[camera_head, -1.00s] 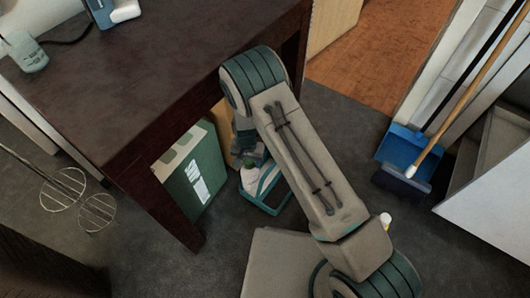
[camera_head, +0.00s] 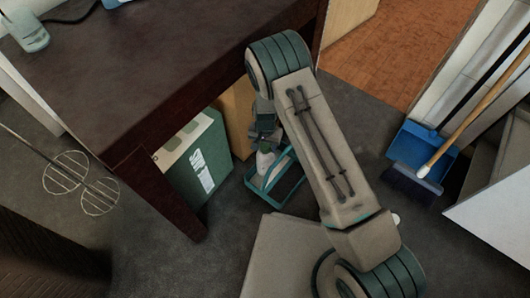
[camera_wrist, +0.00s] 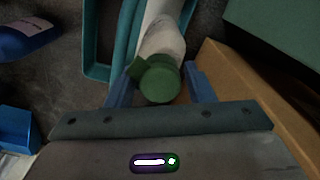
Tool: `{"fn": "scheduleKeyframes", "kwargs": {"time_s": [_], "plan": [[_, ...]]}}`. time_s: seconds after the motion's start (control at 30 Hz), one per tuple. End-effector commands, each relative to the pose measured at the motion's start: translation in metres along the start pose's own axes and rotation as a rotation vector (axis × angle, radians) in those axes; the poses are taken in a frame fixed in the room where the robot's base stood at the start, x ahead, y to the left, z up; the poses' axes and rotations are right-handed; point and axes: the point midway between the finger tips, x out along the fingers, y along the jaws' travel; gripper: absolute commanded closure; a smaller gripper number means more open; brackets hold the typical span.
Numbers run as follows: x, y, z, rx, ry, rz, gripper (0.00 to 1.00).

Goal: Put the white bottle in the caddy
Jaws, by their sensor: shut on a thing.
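The white bottle (camera_head: 265,160) has a green cap (camera_wrist: 160,83) and a white body that runs away from the cap in the wrist view (camera_wrist: 164,40). My gripper (camera_head: 266,138) is shut on it near the cap; its blue fingers flank the cap in the wrist view (camera_wrist: 160,88). The teal caddy (camera_head: 291,194) is on the floor by the desk leg, partly behind my arm. In the wrist view its wall (camera_wrist: 97,72) shows left of the bottle. The bottle overlaps the caddy in both views; I cannot tell whether it is inside or above it.
A green box (camera_head: 200,170) stands left of the caddy under the dark desk (camera_head: 150,75). A brown box (camera_head: 237,115) is close behind. A blue bottle (camera_wrist: 28,35) lies left in the wrist view. A blue dustpan (camera_head: 425,150) and broom are at right.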

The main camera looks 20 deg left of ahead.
Motion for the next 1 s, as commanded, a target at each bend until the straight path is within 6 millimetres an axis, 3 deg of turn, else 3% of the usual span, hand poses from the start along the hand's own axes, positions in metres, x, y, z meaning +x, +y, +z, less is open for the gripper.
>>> {"fn": "scheduleKeyframes", "kwargs": {"time_s": [0.4, 0.8, 0.83, 0.87, 1.0], "plan": [[0.046, -0.007, 0.004, -0.014, 0.001, -0.001, 1.00], [0.050, -0.008, 0.005, -0.016, 0.001, -0.001, 1.00], [0.049, -0.008, 0.005, -0.016, 0.000, 0.000, 0.46], [0.049, -0.008, 0.005, -0.016, 0.000, 0.000, 0.42], [0.049, -0.007, 0.005, -0.016, 0.000, 0.000, 0.42]]}}
